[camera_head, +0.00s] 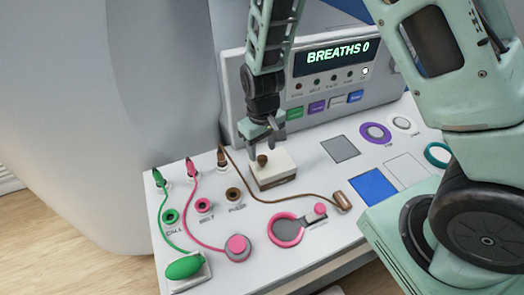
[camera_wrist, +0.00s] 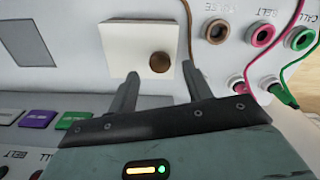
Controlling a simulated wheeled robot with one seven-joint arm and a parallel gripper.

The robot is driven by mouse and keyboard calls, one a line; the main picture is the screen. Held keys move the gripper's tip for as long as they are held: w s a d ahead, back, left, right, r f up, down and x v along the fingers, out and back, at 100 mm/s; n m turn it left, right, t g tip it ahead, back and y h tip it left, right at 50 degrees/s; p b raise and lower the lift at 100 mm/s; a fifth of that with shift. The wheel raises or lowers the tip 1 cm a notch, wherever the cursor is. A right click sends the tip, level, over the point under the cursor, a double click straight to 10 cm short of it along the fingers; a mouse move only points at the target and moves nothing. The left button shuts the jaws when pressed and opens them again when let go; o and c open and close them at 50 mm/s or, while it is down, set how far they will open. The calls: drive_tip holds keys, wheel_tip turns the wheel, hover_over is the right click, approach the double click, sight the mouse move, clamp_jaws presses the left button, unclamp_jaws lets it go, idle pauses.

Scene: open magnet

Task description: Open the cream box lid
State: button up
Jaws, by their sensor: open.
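The cream box (camera_head: 272,169) sits on the white table, with a cream lid on a brown lower part. A round brown knob (camera_head: 262,160) stands on the lid; the lid looks closed. My gripper (camera_head: 262,140) is just above and behind the knob, pointing down. In the wrist view the cream lid (camera_wrist: 125,60) and its brown knob (camera_wrist: 160,62) lie beyond the fingertips. My gripper (camera_wrist: 158,82) is open there, with the knob roughly in line with the gap and nothing held.
Behind stands a console (camera_head: 320,80) reading "BREATHS 0" with coloured buttons. Left are sockets with green, pink and brown cables, and a green bulb (camera_head: 185,266). A brown cable runs past the box to a metal cylinder (camera_head: 342,201). A pink ring (camera_head: 285,230) lies in front.

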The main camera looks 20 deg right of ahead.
sight(272, 161)
drive_tip(key=shift+f, duration=1.4)
clamp_jaws()
